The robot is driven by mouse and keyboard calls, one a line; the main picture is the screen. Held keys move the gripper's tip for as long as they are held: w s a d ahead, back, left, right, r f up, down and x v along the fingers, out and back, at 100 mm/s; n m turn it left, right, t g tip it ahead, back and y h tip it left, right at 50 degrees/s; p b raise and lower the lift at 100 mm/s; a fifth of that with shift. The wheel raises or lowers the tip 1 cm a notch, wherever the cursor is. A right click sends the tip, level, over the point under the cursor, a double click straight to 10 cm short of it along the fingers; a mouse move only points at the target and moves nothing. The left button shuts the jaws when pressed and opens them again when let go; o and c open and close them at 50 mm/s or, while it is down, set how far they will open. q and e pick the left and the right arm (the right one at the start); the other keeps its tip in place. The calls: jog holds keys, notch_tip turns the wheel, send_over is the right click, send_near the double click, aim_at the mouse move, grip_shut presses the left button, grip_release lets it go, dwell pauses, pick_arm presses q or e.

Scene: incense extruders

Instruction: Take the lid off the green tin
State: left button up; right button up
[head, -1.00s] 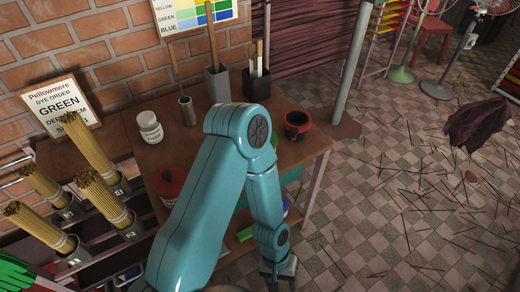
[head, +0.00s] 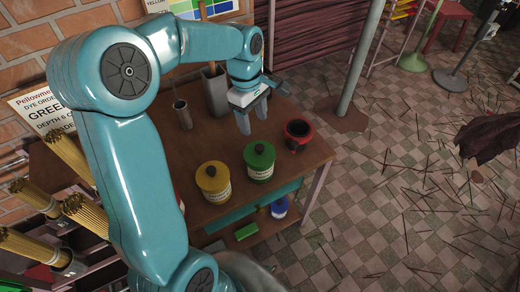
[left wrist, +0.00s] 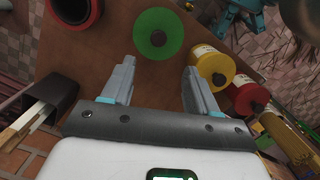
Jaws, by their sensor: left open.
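The green tin (head: 259,160) stands upright on the wooden table with its green lid on, a dark knob on top. In the left wrist view the green lid (left wrist: 158,33) shows from above, beyond the fingertips. My left gripper (head: 252,122) is open and empty, above the table behind the green tin and apart from it. In the left wrist view its two fingers (left wrist: 156,78) are spread wide with bare table between them. My right gripper is not in view.
A yellow tin (head: 213,181) stands left of the green tin, and a red-and-black pot (head: 297,134) stands right of it. A red tin (left wrist: 247,95) sits past the yellow one. A grey holder (head: 215,90) and a metal cup (head: 182,114) stand at the back.

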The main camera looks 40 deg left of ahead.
pick_arm(q)
send_over(259, 147)
jog(key=f, duration=0.4)
jog(key=shift+s+a+f, duration=0.3)
jog(key=shift+s+f, duration=0.05)
jog(key=f, duration=0.6)
jog(key=shift+w+d+p, duration=0.3)
jog(key=shift+w+p, duration=0.1)
jog(key=shift+s+r, duration=0.1)
jog(key=shift+c, duration=0.2)
grip_shut()
